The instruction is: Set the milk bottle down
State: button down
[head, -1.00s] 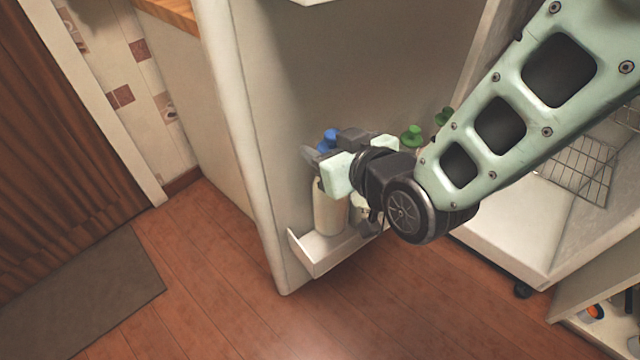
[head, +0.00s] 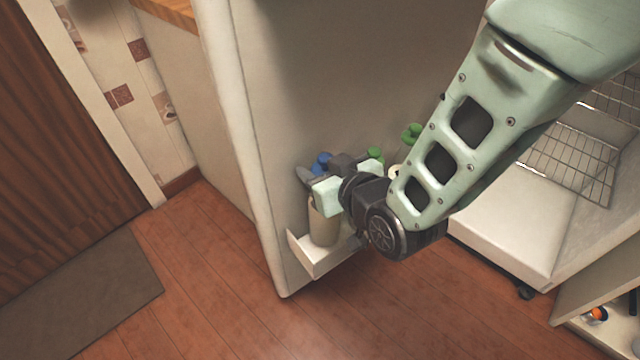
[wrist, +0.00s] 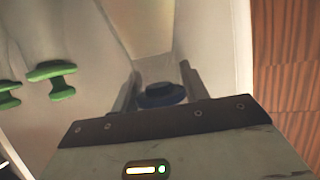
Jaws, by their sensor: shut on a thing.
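The milk bottle (head: 323,228) is a pale cream bottle with a blue cap. It stands about upright in the white door shelf (head: 312,264) of the open fridge, at its left end. My gripper (head: 322,173) is shut on the bottle near its top. In the wrist view the blue cap (wrist: 162,95) sits between the two fingers. The shelf's front lip hides the bottle's base, so I cannot tell whether it touches the shelf floor.
Green caps of other bottles (head: 411,132) show along the same door to the right; they also show at the left of the wrist view (wrist: 50,76). Wire racks (head: 570,165) are in the fridge at right. The wooden floor (head: 200,290) in front is clear.

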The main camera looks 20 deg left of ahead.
jog(key=f, duration=0.2)
jog(key=f+b, duration=0.1)
jog(key=f, duration=0.1)
jog(key=shift+w+a+f, duration=0.15)
jog(key=shift+a+f, duration=0.05)
jog(key=shift+f, duration=0.15)
jog(key=c, duration=0.7)
grip_release()
jog(key=shift+f, duration=0.1)
jog(key=shift+c, duration=0.2)
jog(key=p+v, duration=0.1)
jog(key=v, duration=1.1)
